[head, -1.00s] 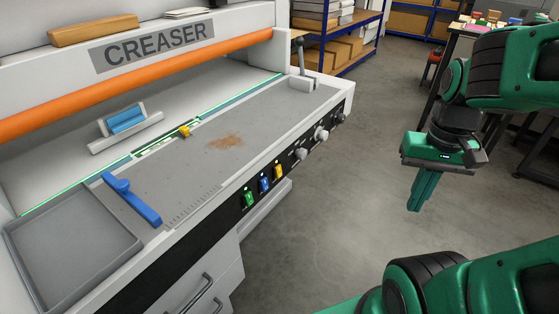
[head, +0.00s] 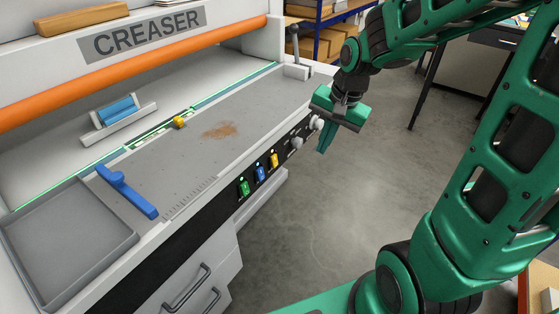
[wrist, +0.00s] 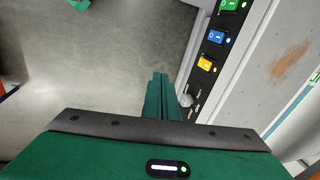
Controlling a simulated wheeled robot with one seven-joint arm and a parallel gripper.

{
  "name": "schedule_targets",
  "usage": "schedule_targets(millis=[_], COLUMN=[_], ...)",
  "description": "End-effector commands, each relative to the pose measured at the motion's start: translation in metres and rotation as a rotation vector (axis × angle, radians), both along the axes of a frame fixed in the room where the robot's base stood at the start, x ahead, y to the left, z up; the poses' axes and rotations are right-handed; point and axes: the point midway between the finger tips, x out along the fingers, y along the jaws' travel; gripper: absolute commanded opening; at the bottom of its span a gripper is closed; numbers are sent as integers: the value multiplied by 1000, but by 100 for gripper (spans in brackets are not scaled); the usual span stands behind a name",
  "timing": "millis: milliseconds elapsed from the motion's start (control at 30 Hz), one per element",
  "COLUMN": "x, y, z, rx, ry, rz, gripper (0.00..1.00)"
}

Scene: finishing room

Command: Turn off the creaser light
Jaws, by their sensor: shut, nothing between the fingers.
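The creaser (head: 140,195) is a grey and white machine with an orange roller across it. Its dark front panel carries a green rocker switch (head: 244,189), a blue switch (head: 260,173) and a yellow switch (head: 274,160), with knobs (head: 297,143) to their right. The wrist view also shows the green switch (wrist: 230,5), blue switch (wrist: 216,37) and yellow switch (wrist: 207,64) beside the fingers. A green lit strip (head: 235,89) runs along the bed. My gripper (head: 322,148) is shut and empty, fingers pointing down, in front of the panel's right end near the knobs.
A grey tray (head: 65,235) is at the left end. Open concrete floor (head: 350,230) lies in front of the machine.

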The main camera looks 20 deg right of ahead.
Motion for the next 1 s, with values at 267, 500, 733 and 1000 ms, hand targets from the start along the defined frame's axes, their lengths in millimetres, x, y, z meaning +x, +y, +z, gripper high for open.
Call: schedule_targets(millis=[267, 500, 733, 1000], x=[40, 41, 42, 51], y=[42, 44, 46, 53], z=[-13, -13, -21, -62], rx=[95, 97, 97, 97], ry=[-24, -25, -21, -18], rz=[-72, -72, -72, -71], gripper=[0, 0, 0, 0])
